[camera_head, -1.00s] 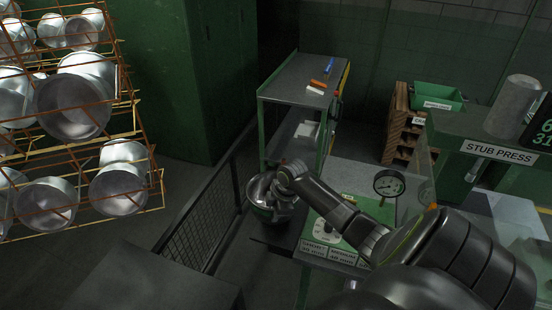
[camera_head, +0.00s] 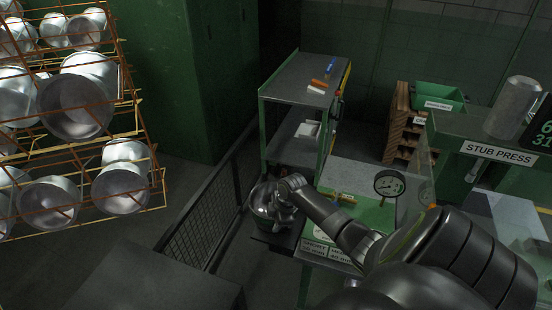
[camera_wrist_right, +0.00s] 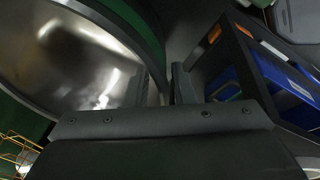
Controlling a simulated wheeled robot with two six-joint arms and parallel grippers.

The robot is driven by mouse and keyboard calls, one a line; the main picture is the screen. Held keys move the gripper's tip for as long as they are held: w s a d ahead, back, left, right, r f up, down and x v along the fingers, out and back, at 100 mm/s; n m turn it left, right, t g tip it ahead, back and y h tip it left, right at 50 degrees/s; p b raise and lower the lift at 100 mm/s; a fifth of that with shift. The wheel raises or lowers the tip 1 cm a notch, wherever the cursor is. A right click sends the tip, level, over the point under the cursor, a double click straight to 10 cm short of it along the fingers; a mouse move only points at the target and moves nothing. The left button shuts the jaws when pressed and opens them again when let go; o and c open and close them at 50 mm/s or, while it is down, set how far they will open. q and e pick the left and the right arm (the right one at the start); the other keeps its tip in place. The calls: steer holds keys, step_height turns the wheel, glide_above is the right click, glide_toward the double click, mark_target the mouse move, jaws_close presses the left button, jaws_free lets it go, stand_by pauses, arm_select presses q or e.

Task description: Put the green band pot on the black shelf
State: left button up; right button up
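The green band pot (camera_head: 262,205) is a shiny metal pot at the middle of the head view, below the green-framed shelf unit. In the right wrist view its bright inside (camera_wrist_right: 70,60) and green band (camera_wrist_right: 140,22) fill the upper left. My right gripper (camera_head: 282,192) is at the pot's right rim. In the wrist view its fingers (camera_wrist_right: 162,85) stand on either side of the pot wall, shut on it. A dark flat ledge (camera_head: 272,240) shows just under the pot; I cannot tell if they touch. My left gripper is not in view.
The green-framed unit (camera_head: 300,78) has grey shelves with small items. A mesh railing (camera_head: 205,225) runs left of the pot. A rack of metal pots (camera_head: 85,150) stands at left. A green-topped bench (camera_head: 365,215) is at right. Blue bins (camera_wrist_right: 275,80) show in the wrist view.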

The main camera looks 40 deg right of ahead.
steer(key=shift+o, duration=0.9)
steer(key=shift+s+r+p, duration=0.1)
steer(key=shift+r+p, duration=0.3)
steer(key=shift+r, duration=0.05)
steer(key=p+v, duration=0.5)
steer(key=shift+r, duration=0.15)
steer(key=v, duration=0.6)
